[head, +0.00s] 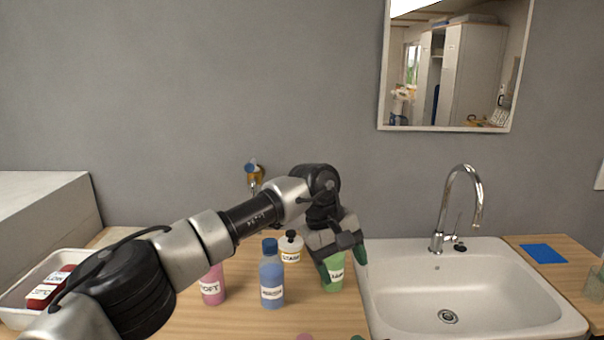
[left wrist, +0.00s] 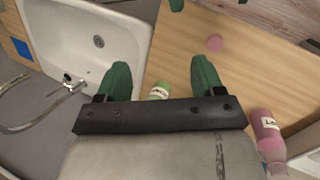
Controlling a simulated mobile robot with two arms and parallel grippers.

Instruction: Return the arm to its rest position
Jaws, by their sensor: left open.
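My left arm comes in from the left in the head view. Its gripper (head: 343,268) has green fingers, points down and is open. It is at a green labelled bottle (head: 335,284) standing on the wooden counter (head: 205,322), and hides the bottle's top. In the left wrist view the fingers (left wrist: 160,76) are spread wide. The green bottle (left wrist: 160,90) shows in the gap, partly hidden by the gripper's body. I cannot tell whether the fingers still reach around it. My right gripper is not in view.
Left of the green bottle stand a white bottle (head: 291,250), a blue bottle (head: 271,280) and a pink bottle (head: 213,285). A white tray (head: 20,292) with red items is at far left. The sink (head: 405,305) with a tall tap (head: 441,225) is right. A mirror (head: 440,128) hangs above.

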